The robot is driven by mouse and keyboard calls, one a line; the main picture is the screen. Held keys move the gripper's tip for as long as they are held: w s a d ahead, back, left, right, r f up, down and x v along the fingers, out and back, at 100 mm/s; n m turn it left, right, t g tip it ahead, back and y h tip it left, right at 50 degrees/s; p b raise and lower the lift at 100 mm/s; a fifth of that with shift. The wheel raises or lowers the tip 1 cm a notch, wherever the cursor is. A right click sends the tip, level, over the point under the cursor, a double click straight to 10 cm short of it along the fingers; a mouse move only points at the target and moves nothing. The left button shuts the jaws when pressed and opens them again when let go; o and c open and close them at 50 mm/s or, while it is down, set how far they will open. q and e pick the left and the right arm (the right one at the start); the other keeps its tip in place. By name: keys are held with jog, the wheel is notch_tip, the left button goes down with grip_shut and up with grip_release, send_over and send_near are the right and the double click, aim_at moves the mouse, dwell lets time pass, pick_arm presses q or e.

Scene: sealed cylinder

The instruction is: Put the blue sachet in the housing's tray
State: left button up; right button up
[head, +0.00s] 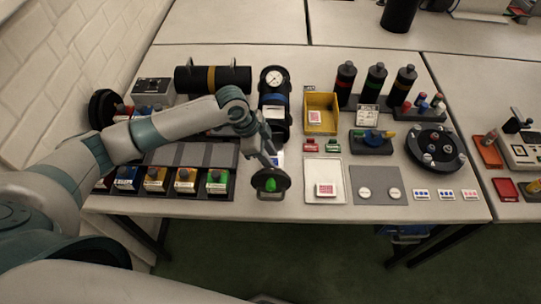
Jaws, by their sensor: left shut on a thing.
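My left gripper (268,163) is above the table's front edge, shut on a black round cap (259,182) with a green middle. The cap is held clear of the black cylinder housing (274,80), which lies behind it with a white dial at its far end. The housing's near end is partly covered by my arm, and I cannot make out its tray clearly. Small white packets with blue marks (422,194) (446,194) lie at the front right of the table. I cannot tell which is the blue sachet. My right gripper is not in view.
A yellow bin (321,100) holds a red-and-white card. A white mat (323,168) and a grey mat (362,174) lie at the front. Several colored boxes (185,180) stand left of the gripper. A round black carousel (435,147) stands at the right.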

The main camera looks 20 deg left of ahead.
pick_arm(q)
jog(key=shift+f, duration=0.1)
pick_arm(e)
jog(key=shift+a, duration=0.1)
pick_arm(q)
jog(key=o, duration=1)
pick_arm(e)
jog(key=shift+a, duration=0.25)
pick_arm(q)
jog(key=b+v, duration=0.3)
jog(key=v, duration=0.9)
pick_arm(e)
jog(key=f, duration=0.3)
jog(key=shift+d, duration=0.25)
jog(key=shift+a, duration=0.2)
